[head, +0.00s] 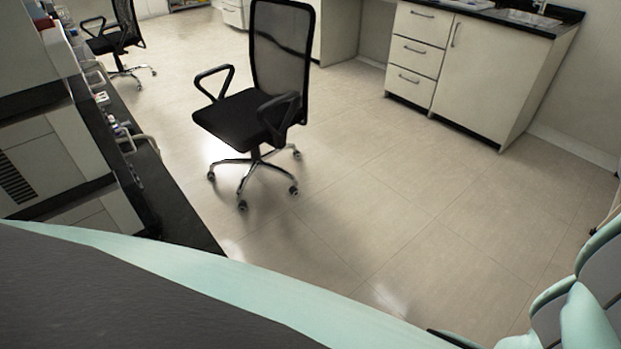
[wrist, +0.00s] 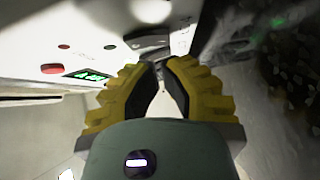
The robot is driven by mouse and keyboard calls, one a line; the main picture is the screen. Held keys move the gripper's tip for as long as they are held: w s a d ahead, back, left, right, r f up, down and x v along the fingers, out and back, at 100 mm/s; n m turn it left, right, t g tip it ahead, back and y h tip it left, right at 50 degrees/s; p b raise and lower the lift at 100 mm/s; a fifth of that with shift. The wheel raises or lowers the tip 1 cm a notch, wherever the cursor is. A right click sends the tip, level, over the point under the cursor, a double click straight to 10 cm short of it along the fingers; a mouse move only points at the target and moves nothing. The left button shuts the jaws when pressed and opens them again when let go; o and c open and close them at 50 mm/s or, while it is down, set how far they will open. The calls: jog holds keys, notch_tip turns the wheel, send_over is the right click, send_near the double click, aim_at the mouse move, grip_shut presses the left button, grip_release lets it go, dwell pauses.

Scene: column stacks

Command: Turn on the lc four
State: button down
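In the wrist view a pale instrument panel (wrist: 95,35) is close in front of my gripper (wrist: 161,66). The panel has a lit green display (wrist: 88,76), a red oval mark or button (wrist: 51,69) and small dark round spots. Pale and grey rounded shapes at its far edge are blurred. The yellow, black-padded fingers have their tips nearly together, with nothing visible held. I cannot tell whether they touch the panel. The head view shows pale stacked instruments (head: 45,160) at the left. No readable label shows which is the lc four. The gripper is outside the head view.
A black mesh chair (head: 262,95) stands on the open tiled floor, with another chair (head: 115,40) further back left. A dark bench edge (head: 180,215) runs along the left, with small bottles on it. White cabinets (head: 480,70) with a sink stand at the back right.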

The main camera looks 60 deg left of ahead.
jog(key=shift+w+d, duration=0.15)
jog(key=shift+d, duration=0.3)
